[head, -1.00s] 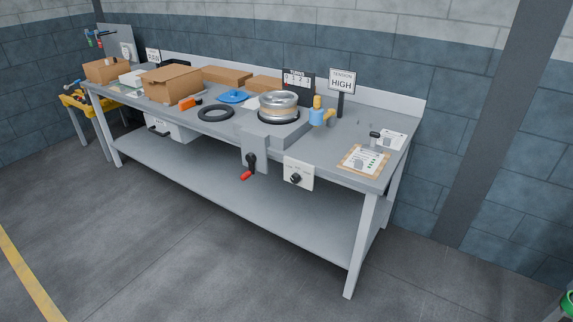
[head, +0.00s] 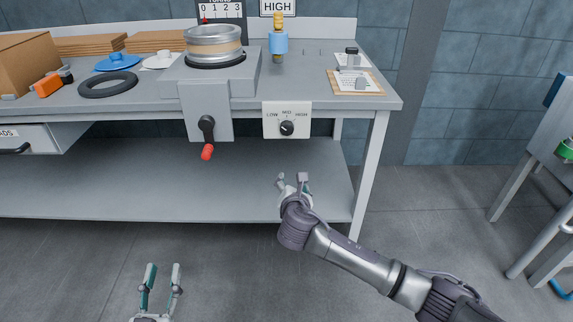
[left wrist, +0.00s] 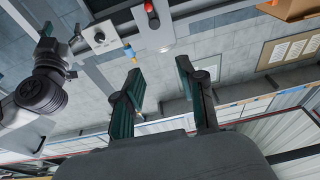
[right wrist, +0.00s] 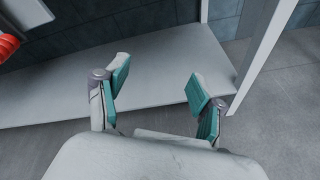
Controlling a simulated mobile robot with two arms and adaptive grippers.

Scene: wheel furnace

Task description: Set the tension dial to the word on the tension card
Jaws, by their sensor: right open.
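The tension dial (head: 287,128) is a dark round knob on a white plate (head: 300,108) at the bench front, marked LOW, MID and HIGH. The dial also shows in the left wrist view (left wrist: 99,37). The tension card (head: 277,8) stands at the bench back and reads HIGH; its top is cut off. My right gripper (head: 293,180) is open and empty, below the dial and apart from it. In the right wrist view (right wrist: 158,75) its fingers are spread. My left gripper (head: 161,272) is open and empty, low over the floor.
A crank with a red handle (head: 207,151) hangs left of the dial. A lower shelf (head: 130,185) runs under the bench. A blue and yellow bottle (head: 278,45) and a clipboard (head: 355,88) are on top. Clear floor lies in front.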

